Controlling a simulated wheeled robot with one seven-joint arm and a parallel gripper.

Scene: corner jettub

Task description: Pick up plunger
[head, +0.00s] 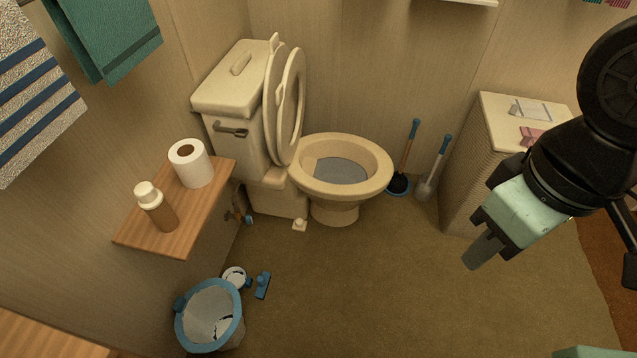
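The plunger (408,150) stands near the back wall, right of the toilet bowl. It has a slim wooden handle with a blue tip and a dark head on a blue round base. Next to it on the right stands a similar long-handled tool (437,165) with a blue tip and a pale grey lower end, perhaps a toilet brush. My gripper (482,251) is at the right, nearer the camera, pointing down and left, apart from both tools. Its fingers overlap from this angle, so their opening is hidden. I see nothing held in it.
The toilet (340,150) with raised lid stands left of the plunger. A cream hamper (490,150) stands to the right, partly behind my arm. A wooden shelf (190,225) and a blue-rimmed bin (238,318) are at the left. The middle floor is clear.

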